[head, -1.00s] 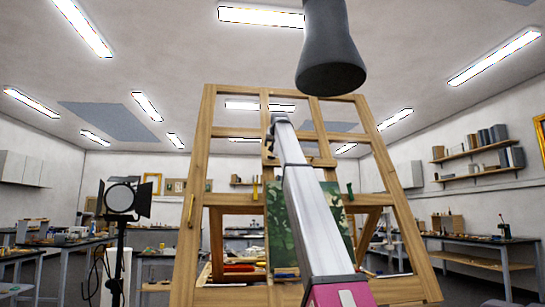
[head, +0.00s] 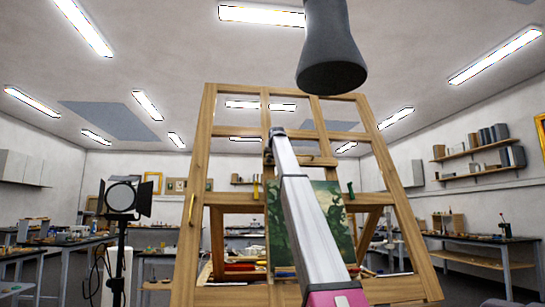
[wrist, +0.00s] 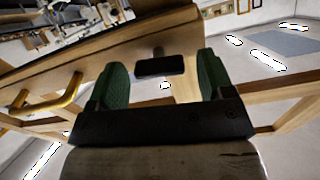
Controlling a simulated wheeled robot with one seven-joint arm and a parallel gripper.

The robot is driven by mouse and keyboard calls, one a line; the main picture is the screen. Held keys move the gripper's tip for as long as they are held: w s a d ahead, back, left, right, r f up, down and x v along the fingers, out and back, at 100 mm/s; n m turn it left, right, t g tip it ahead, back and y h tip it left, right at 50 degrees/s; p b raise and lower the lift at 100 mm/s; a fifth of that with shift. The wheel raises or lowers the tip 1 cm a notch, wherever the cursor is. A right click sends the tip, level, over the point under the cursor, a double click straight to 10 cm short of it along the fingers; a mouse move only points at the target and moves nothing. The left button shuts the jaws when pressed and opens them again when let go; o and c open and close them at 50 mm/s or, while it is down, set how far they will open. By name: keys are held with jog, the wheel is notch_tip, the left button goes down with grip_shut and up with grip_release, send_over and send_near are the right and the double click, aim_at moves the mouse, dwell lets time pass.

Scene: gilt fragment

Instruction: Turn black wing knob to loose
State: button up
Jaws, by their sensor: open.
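The black wing knob (wrist: 160,66) shows in the wrist view as a dark, flat bar on a short stem, against a wooden beam. Its wide side lies roughly level across the picture. My gripper (wrist: 162,78) is open, with one green finger pad to the left of the knob and one to the right. Gaps show on both sides, and neither pad appears to touch it. In the head view my arm reaches up to the wooden easel (head: 233,198); the knob cannot be made out there.
A brass handle (wrist: 45,95) sits on the wood at left in the wrist view. In the head view, a green painting (head: 325,215) stands on the easel behind my arm. A black studio lamp (head: 122,197) stands to the left. Benches line the walls.

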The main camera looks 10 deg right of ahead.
jog(key=shift+c, duration=0.3)
jog(key=c, duration=0.9)
jog(key=shift+o, duration=0.2)
jog(key=shift+n, duration=0.9)
jog(key=o, duration=0.9)
jog(key=shift+s, duration=0.1)
jog(key=v, duration=1)
jog(key=shift+s+r, duration=0.2)
jog(key=shift+s, duration=0.05)
